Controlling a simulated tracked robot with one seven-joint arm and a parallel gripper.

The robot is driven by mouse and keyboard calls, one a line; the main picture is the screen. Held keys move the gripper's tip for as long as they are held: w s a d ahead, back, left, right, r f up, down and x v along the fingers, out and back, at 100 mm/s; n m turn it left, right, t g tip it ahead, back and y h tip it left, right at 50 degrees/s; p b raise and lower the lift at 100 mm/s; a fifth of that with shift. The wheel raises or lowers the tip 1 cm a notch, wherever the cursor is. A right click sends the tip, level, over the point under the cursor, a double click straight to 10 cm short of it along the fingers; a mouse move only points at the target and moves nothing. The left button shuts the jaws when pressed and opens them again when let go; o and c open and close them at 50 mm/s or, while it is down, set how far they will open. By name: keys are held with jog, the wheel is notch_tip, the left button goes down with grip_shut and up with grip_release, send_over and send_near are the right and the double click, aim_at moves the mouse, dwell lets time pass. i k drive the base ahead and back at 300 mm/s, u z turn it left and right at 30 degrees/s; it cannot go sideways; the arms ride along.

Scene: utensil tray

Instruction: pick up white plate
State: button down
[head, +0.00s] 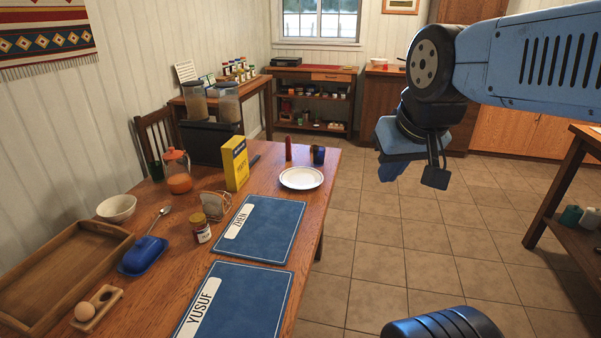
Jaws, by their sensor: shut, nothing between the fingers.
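The white plate (301,178) lies flat near the far right edge of the wooden table (268,180), beyond the blue ZHEN placemat. It looks empty and its whole rim shows. My gripper (411,181) is up in the air to the right of the table, over the tiled floor. It is apart from the plate, and nothing is in it. Its fingers are partly hidden by the wrist from this side.
Around the plate stand a yellow box (235,163), a red shaker (288,149) and a dark cup (318,155). A toast rack (216,205), a jar (200,228) and placemats (258,229) lie nearer. Tiled floor (385,245) right of the table is clear.

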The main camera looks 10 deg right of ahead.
aim_at(299, 178)
jog(key=z, duration=0.05)
jog(key=i, duration=0.65)
jog(key=z, duration=0.35)
jog(key=k, duration=1.1)
jog(key=z, duration=0.85)
jog(key=i, duration=1.55)
jog(key=u, duration=0.6)
